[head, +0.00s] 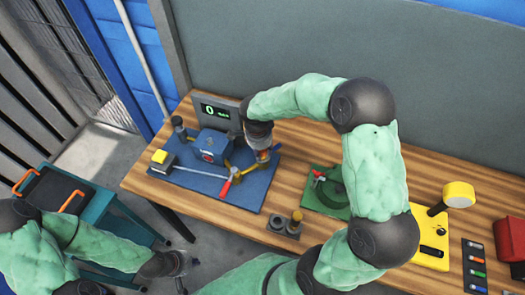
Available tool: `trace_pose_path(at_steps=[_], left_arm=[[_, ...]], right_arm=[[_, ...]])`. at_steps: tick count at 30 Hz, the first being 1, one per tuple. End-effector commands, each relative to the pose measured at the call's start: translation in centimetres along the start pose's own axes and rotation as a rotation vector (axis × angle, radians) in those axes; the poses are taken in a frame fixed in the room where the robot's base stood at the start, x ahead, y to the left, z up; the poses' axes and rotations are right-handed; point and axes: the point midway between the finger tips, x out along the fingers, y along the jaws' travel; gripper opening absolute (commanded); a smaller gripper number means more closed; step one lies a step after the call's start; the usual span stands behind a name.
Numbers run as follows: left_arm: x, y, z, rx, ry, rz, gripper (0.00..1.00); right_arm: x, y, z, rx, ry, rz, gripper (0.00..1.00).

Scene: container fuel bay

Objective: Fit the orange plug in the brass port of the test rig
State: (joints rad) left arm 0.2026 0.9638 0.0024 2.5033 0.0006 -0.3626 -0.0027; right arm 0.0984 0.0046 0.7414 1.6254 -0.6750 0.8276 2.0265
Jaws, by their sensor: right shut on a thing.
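The test rig (208,146) stands on a blue baseplate (250,192) at the left of the bench, with a blue block, brass pipework and a red-handled lever. My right gripper (262,153) reaches down over the rig's right side. It is shut on the orange plug (263,157), of which only a small orange-red part shows. The brass port is hidden or too small to pick out near the gripper, so I cannot tell whether the plug touches it. My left gripper (182,264) is low at the left, off the bench; its fingers are too small to read.
A display (216,112) reading 0 stands behind the rig. A grey block with round posts (284,226), a green fixture (325,192) and a yellow stand (431,240) lie to the right. A teal cart (95,215) stands at left.

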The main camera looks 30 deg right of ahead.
Motion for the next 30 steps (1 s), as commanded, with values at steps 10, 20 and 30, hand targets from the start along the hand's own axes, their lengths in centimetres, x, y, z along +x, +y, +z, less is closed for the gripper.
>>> trace_pose_path(at_steps=[10,20,30], left_arm=[[0.52,-0.19,-0.02,0.0,0.0,0.0,0.0],[0.5,-0.18,-0.02,0.0,0.0,0.0,0.0],[0.51,-0.18,-0.03,0.0,0.0,0.0,0.0]], right_arm=[[-0.03,-0.05,-0.05,0.0,0.0,-0.002,0.0],[-0.03,-0.03,-0.05,0.0,0.0,-0.001,0.61],[-0.89,-0.1,-0.06,0.0,0.001,-0.003,0.61]])
